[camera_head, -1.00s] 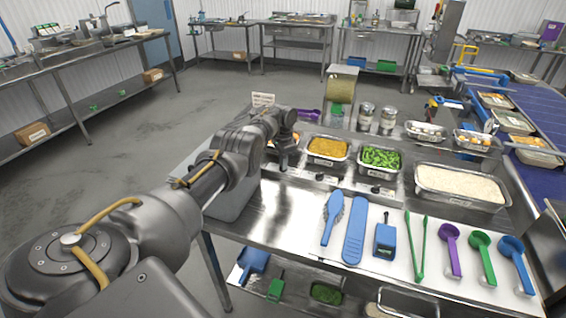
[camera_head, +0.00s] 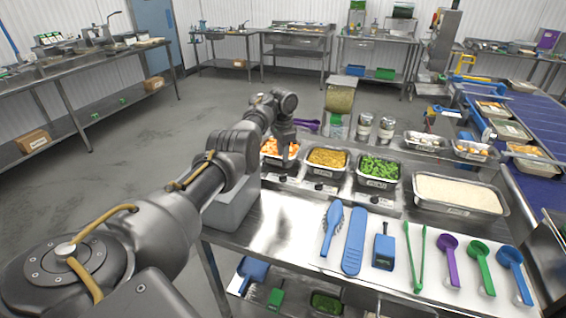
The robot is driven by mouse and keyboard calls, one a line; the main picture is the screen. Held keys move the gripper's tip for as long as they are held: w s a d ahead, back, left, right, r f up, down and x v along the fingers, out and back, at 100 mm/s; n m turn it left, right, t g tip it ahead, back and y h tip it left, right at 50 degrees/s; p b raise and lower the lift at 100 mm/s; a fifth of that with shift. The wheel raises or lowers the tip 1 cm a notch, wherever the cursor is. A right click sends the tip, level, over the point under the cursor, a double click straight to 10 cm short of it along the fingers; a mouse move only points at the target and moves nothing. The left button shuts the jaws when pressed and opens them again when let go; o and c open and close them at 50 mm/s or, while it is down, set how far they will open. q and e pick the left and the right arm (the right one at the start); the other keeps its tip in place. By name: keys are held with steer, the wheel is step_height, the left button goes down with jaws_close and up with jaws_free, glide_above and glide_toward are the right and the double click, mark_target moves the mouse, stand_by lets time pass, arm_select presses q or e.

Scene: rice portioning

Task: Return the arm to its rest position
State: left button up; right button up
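My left arm comes in from the lower left and reaches over the back left of the steel table (camera_head: 270,222). My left gripper (camera_head: 284,148) points down by the tray of orange pieces (camera_head: 268,153) and covers part of it. Its fingers are small and dark here, so I cannot tell whether they are open or shut. I see nothing clearly held in it. My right arm and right gripper are not in view.
Trays of yellow food (camera_head: 327,159), green food (camera_head: 379,170) and rice (camera_head: 458,193) line the table's back. A white mat (camera_head: 405,244) holds blue tools, green tongs (camera_head: 419,258) and coloured scoops. Shakers (camera_head: 364,127) and a purple item (camera_head: 307,124) stand behind. Bare steel lies left of the mat.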

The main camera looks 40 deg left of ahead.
arm_select(q)
steer(key=shift+r, duration=0.85)
